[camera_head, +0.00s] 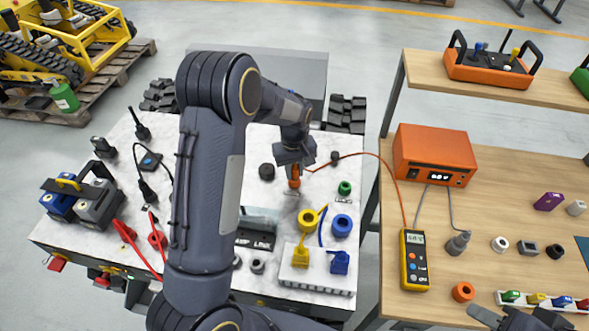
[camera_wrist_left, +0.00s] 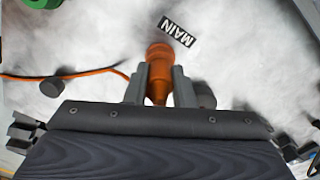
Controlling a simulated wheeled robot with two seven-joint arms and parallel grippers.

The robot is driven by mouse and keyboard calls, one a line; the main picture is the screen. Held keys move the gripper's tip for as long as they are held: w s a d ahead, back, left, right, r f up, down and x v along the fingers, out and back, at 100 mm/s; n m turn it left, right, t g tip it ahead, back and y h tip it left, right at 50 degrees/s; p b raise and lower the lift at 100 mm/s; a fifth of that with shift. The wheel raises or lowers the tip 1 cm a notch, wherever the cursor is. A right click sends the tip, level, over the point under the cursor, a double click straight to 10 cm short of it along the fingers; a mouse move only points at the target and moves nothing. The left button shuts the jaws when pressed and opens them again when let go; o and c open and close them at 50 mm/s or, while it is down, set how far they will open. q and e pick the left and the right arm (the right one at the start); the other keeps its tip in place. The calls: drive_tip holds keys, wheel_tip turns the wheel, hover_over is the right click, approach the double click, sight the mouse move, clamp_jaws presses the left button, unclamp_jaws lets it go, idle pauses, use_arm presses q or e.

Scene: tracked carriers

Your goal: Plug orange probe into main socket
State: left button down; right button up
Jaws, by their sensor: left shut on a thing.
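The orange probe (camera_head: 294,182) is held upright, tip down, over the white top of the carrier in the middle of the head view. My left gripper (camera_head: 294,166) is shut on it. In the left wrist view the probe (camera_wrist_left: 158,58) sits between the two grey fingers, beside a black MAIN label (camera_wrist_left: 178,31). The main socket itself is not clearly seen; the probe and gripper cover that spot. I cannot tell whether the tip is inside it. My right gripper (camera_head: 525,319) is partly in view at the bottom right, and its opening is unclear.
The orange cable runs from the probe to the yellow meter (camera_head: 414,260) on the wooden table. Black round parts (camera_head: 266,171) lie close by. My left arm hides the carrier's middle.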

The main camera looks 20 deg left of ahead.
use_arm(q)
drive_tip(key=shift+f+b, duration=0.35)
idle(0.6)
